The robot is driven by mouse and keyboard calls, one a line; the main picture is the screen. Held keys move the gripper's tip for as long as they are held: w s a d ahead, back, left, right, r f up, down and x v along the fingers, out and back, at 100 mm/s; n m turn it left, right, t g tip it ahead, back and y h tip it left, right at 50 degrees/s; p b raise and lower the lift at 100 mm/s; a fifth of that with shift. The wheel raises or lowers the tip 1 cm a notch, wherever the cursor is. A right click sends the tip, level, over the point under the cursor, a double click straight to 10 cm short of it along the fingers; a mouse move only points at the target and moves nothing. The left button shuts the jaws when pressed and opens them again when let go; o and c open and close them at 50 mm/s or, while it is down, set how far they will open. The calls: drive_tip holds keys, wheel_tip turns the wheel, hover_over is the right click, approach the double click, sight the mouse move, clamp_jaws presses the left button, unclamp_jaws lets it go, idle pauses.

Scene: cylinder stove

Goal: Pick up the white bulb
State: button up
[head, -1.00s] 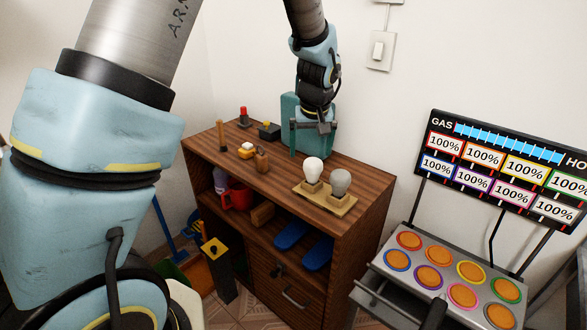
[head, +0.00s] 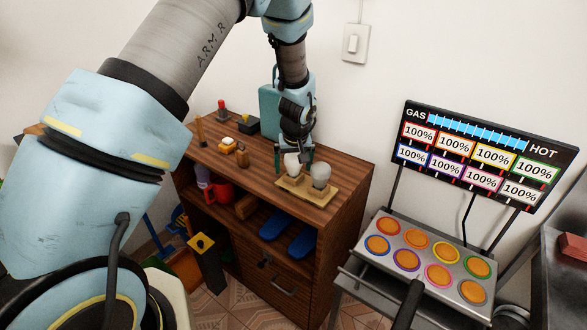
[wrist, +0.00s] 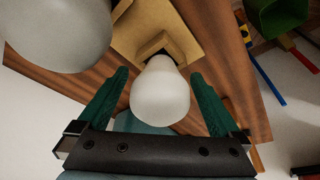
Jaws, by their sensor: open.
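The white bulb (head: 291,163) stands on the left side of a small wooden holder (head: 291,186) on top of the brown cabinet. A grey bulb (head: 320,174) stands to its right on the same holder. My gripper (head: 294,160) is open at the white bulb and partly covers it in the head view. In the wrist view my gripper (wrist: 163,98) has its two green fingers on either side of the white bulb (wrist: 160,92), with visible gaps. The grey bulb (wrist: 65,30) fills the upper left there.
A stove panel (head: 425,265) with coloured discs stands to the right.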

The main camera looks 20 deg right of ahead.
drive_tip(key=shift+f, duration=0.35)
drive_tip(key=c, duration=1.4)
